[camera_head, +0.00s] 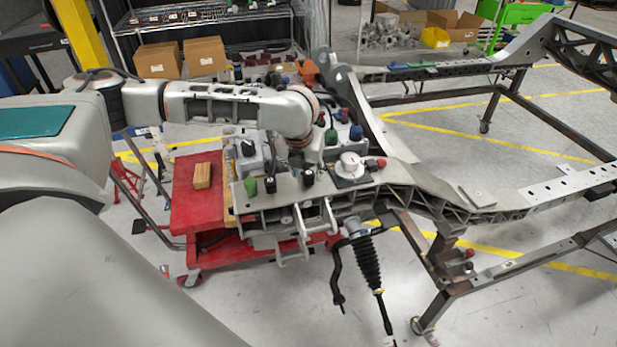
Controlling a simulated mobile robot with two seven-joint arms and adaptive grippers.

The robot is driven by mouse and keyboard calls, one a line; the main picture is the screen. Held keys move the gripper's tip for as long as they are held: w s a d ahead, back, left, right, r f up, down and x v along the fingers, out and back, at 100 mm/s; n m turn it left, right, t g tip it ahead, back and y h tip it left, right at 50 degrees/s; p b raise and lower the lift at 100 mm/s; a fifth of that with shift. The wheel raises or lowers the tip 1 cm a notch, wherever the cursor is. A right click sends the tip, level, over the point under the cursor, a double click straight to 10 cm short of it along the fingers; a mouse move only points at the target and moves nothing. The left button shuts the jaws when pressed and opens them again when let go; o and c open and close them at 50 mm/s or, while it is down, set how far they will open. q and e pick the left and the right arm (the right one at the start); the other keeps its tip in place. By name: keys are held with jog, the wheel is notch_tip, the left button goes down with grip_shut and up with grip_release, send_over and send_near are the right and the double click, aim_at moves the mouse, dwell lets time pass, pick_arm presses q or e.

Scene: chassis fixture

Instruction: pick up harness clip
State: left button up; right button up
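Small coloured clip-like parts stand on the near end of the grey chassis (400,177). They include a blue one (356,132), a green one (331,136), a green one nearer the front (250,187) and a red one (381,163). I cannot tell which is the harness clip. My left arm reaches in from the left, and its wrist bends down over the chassis end. My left gripper (308,160) is low among these parts, largely hidden by the wrist and dark fittings. Its fingers and any held thing cannot be made out. My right gripper is out of view.
A red cart (195,215) with a small wooden block (202,176) stands left of the chassis end. A black bellows rod (366,262) hangs below the chassis. Shelves with cardboard boxes (205,56) are behind. The floor at front right is partly clear.

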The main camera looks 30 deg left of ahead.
aim_at(308, 175)
pick_arm(q)
jog(key=x, duration=0.3)
jog(key=shift+w+f, duration=0.1)
jog(key=shift+w, duration=0.05)
jog(key=c, duration=0.9)
notch_tip(308, 175, up, 20)
jog(key=shift+r, duration=0.1)
dwell(0.5)
